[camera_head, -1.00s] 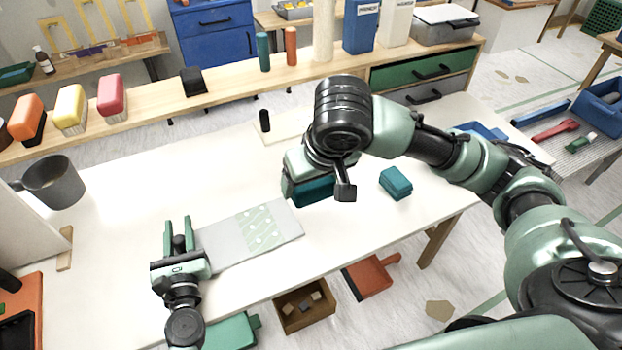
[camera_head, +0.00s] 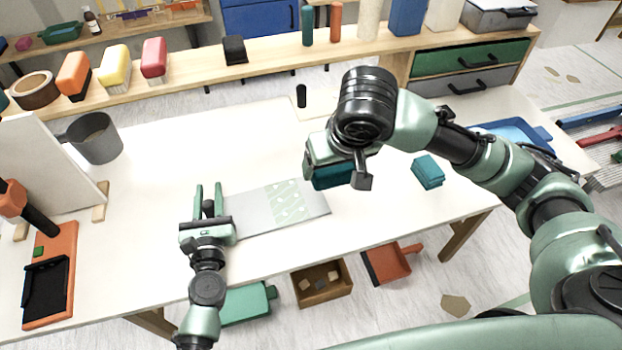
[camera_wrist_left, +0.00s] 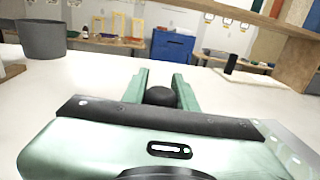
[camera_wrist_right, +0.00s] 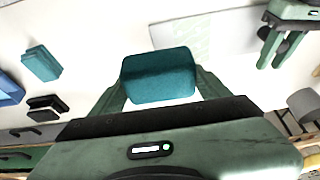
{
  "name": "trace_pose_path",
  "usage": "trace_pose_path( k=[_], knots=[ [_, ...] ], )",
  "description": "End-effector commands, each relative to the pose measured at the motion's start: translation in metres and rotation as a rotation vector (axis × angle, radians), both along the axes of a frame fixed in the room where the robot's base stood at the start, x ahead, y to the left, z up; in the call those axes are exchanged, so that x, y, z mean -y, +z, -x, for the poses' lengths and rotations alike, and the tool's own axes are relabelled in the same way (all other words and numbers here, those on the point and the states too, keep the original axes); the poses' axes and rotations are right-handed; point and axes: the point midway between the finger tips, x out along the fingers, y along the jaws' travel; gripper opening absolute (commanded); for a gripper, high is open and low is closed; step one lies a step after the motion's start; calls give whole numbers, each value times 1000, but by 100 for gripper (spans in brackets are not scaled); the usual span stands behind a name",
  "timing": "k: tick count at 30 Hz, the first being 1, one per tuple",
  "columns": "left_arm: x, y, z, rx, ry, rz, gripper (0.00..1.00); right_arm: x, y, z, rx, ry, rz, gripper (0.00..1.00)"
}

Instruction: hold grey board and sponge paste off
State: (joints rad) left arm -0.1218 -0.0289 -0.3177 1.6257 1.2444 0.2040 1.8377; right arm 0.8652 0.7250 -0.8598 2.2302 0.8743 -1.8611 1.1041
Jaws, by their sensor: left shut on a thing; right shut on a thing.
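The grey board (camera_head: 250,220) lies flat on the white table, with a pale green patterned strip (camera_head: 287,203) near its right end. My left gripper (camera_head: 208,200) is at the board's left end, its fingers closed around a black round knob (camera_wrist_left: 161,96). Whether the knob is joined to the board is hidden. My right gripper (camera_wrist_right: 155,92) is shut on a teal sponge (camera_wrist_right: 158,72). In the head view the sponge (camera_head: 328,177) is beside the board's far right corner. I cannot tell its height above the table.
A second teal block (camera_head: 428,172) lies on the table to the right. A grey mug (camera_head: 97,140), an upright white panel (camera_head: 45,165) and an orange tray (camera_head: 62,245) stand at the left. A shelf with brushes (camera_head: 115,68) runs along the back. The middle is clear.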

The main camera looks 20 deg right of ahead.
Motion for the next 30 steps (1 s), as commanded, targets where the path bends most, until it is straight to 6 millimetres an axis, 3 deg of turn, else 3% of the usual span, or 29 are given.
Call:
trace_pose_path(
  k=[1, 6, 10, 24, 30],
  knots=[
    [1, -5, 2, -9, -3, -3, 0, -15, -13, -3, -7, 9, -5, 34],
    [1, -5, 2, -9, -4, -3, 0, -56, -46, -11, -4, 24, -3, 34],
    [1, -5, 2, -10, -3, -3, 0, -74, -61, -13, 3, 33, 2, 34],
    [1, -6, 2, -11, -3, -2, 0, -80, -66, -13, 6, 35, 5, 34],
    [1, -6, 2, -11, -3, -2, 0, -79, -84, -13, 4, 33, 6, 34]
  ],
)
